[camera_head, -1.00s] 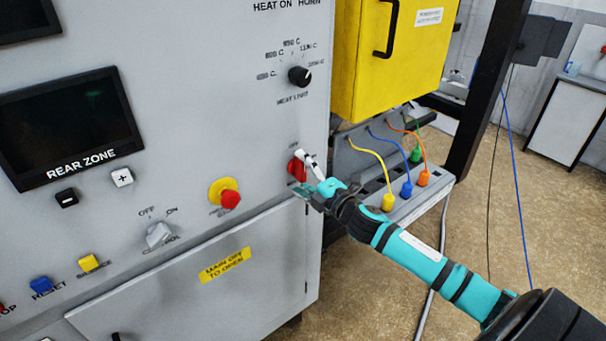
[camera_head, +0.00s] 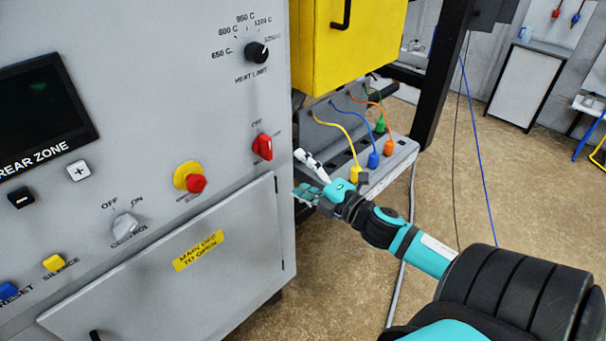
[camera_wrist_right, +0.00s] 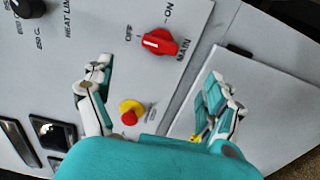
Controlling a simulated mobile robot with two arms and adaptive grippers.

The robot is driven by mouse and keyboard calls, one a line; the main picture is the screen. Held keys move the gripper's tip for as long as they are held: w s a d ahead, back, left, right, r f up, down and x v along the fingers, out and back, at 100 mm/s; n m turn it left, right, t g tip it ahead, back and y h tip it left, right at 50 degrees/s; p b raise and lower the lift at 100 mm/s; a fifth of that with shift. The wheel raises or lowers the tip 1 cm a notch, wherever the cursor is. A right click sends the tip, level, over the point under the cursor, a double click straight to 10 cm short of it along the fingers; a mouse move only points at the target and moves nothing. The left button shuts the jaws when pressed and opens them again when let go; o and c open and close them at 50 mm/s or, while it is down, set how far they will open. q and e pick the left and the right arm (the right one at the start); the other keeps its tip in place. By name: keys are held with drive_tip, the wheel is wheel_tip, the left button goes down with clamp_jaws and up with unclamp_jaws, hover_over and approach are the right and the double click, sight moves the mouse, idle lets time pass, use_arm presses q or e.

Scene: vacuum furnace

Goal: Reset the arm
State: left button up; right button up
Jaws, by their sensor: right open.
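My right gripper (camera_head: 308,176) is in the head view just right of the grey panel's edge. Its fingers are apart with nothing between them. In the wrist view the open right gripper (camera_wrist_right: 155,100) faces the panel. The red MAIN switch (camera_head: 262,147) is to the left of the gripper and clear of it. In the wrist view the red MAIN switch (camera_wrist_right: 159,42) is beyond the fingers, with its white mark toward OFF. My left gripper is not in view.
The grey control panel (camera_head: 140,90) fills the left, with a red emergency button (camera_head: 196,184) and a lower door (camera_head: 240,235). A yellow box (camera_head: 360,45) and a socket strip (camera_head: 400,160) with coloured plugs are behind the gripper. Open floor (camera_head: 490,200) lies at right.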

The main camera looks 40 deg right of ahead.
idle(0.5)
